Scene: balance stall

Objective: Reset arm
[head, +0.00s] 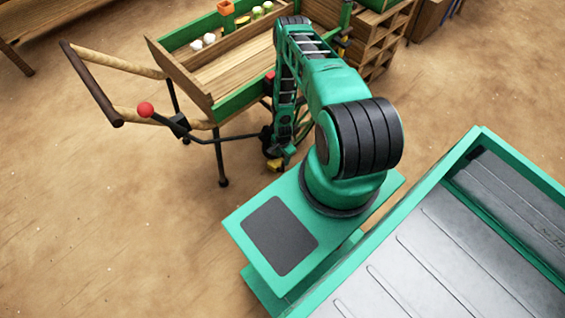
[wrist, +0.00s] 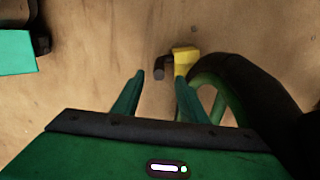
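My arm rises from its mount in the head view and bends down beside the wooden cart. My gripper (wrist: 156,88) points downward, with its two green fingers apart and nothing between them. In the head view my gripper (head: 284,158) is small and partly hidden by my arm, low beside the cart's wheel. A yellow piece (wrist: 185,60) with a dark stub beside it lies just beyond the right fingertip in the wrist view. I cannot tell if that finger touches it.
The cart (head: 180,68) has a green-edged tray with small goods at the back. A lever with a red knob (head: 146,109) sticks out at its near side. A dark wheel (wrist: 255,85) fills the right of the wrist view. Wooden shelves (head: 378,50) stand behind. The floor at left is clear.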

